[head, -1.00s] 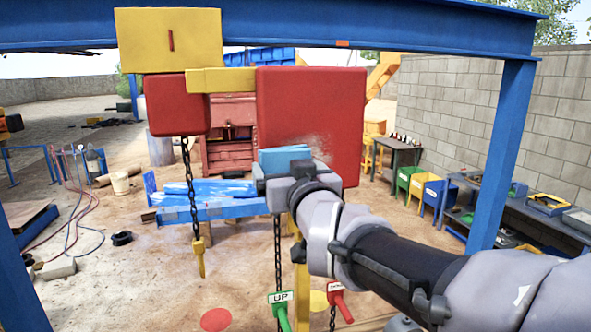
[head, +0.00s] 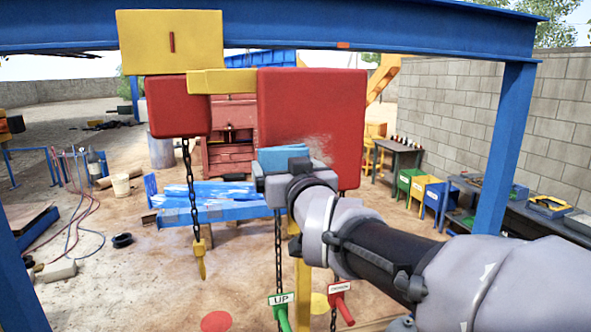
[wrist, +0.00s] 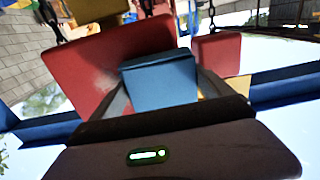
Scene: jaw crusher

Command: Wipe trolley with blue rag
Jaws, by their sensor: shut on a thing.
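The trolley shows in the head view as a large red block (head: 315,110) joined by a yellow bar (head: 222,81) to a smaller red block (head: 179,105), under the blue beam. A pale greyish smudge (head: 318,149) marks the large block's lower face. My gripper (head: 284,165) is shut on the blue rag (head: 283,157), a folded block shape, in front of the large block's lower left part. In the wrist view the rag (wrist: 158,80) sits between the fingers, with the smudged red block (wrist: 115,65) behind it. I cannot tell whether the rag touches the block.
A blue beam (head: 400,35) spans overhead, with a blue post (head: 505,150) at right. Chains with a yellow hook (head: 200,262) and green UP handle (head: 281,305) hang below. A blue stand (head: 215,207) lies behind.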

